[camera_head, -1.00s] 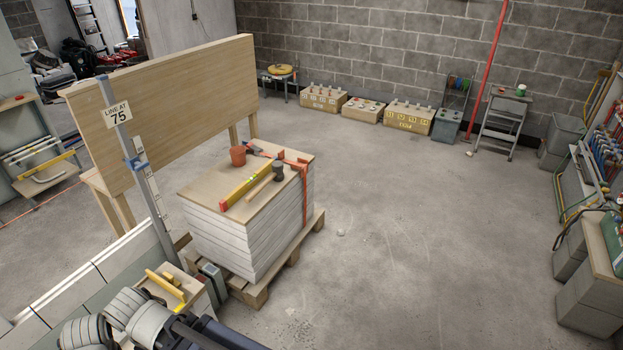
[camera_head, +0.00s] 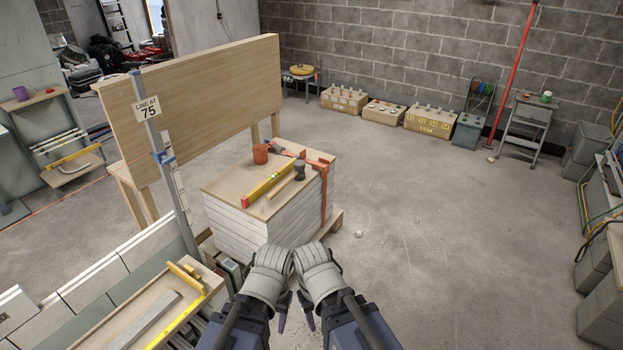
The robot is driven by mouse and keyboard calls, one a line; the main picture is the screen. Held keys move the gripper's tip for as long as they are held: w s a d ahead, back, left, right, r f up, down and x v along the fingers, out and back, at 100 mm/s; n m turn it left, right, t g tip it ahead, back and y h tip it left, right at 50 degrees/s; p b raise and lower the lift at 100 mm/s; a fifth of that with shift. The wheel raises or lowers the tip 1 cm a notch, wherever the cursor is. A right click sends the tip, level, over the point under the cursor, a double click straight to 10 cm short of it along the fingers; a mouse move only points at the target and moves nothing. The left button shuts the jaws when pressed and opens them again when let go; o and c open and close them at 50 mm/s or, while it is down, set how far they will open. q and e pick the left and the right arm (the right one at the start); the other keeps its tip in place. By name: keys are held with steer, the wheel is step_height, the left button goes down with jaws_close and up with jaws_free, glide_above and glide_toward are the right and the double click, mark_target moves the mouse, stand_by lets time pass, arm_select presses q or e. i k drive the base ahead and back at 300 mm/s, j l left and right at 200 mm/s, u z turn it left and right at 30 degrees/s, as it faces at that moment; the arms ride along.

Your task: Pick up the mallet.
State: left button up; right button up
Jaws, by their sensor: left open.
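The mallet (camera_head: 299,169) has a dark head and a light wooden handle. It lies on the wooden top of a strapped stack of white sheets (camera_head: 250,218), right of a yellow level (camera_head: 268,184). My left gripper (camera_head: 282,308) is at the bottom centre, in front of the stack and apart from the mallet; it is open and looks empty. My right gripper (camera_head: 306,312) is close beside it; my own wrists hide most of it, so its jaws cannot be made out.
An orange cup (camera_head: 260,154) and an orange strap (camera_head: 324,190) are on the stack, which stands on a pallet (camera_head: 336,219). A wooden board (camera_head: 205,108) stands behind it to the left. A post with a sign (camera_head: 147,107) rises at left. Floor to the right is clear.

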mark_target(299, 174)
steer(key=u, duration=2)
steer(key=z, duration=2)
steer(key=i, duration=0.5)
steer(key=i+l+u, duration=0.1)
steer(key=i, duration=0.45)
steer(key=i+l, duration=0.15)
steer(key=i, duration=0.35)
steer(key=i+l+u, duration=0.1)
steer(key=i, duration=0.4)
